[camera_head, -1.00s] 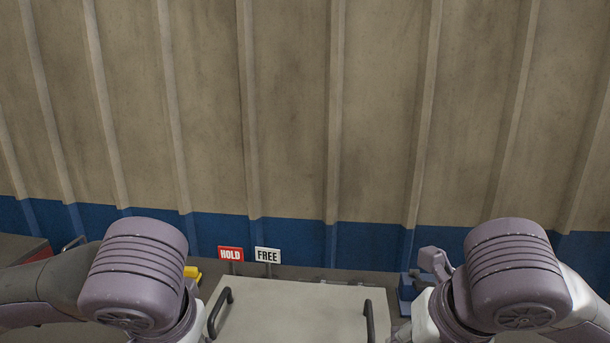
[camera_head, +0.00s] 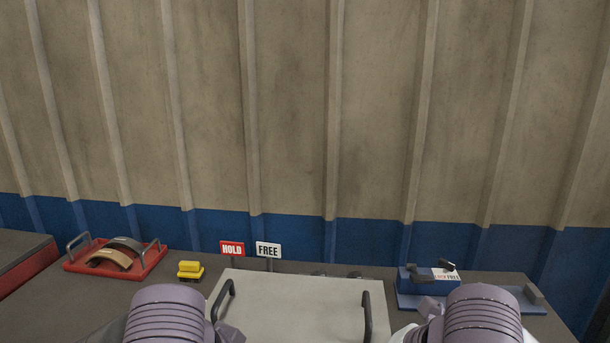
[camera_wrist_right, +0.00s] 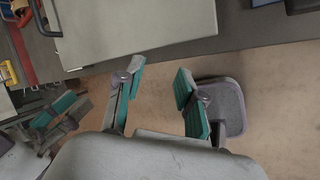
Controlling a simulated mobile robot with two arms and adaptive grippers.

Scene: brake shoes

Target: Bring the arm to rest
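My right gripper shows in the right wrist view (camera_wrist_right: 159,72). Its two teal-padded fingers stand apart with nothing between them, over floor just off the table's edge. My left gripper (camera_wrist_right: 60,124) shows at the left of that view, small and dim; I cannot tell how far its fingers are apart. In the head view only rounded purple-grey parts of my two arms show at the bottom edge; both grippers are out of that view. A tan curved shoe (camera_head: 109,258) and a dark grey one (camera_head: 127,243) lie in a red tray (camera_head: 75,266) at the left.
A pale board (camera_head: 300,305) with two dark handles lies mid-table. Behind it stand a red HOLD sign (camera_head: 232,248) and a white FREE sign (camera_head: 268,250). A yellow block (camera_head: 190,270) sits left of it. A blue fixture (camera_head: 409,288) stands right. A ribbed wall closes the back.

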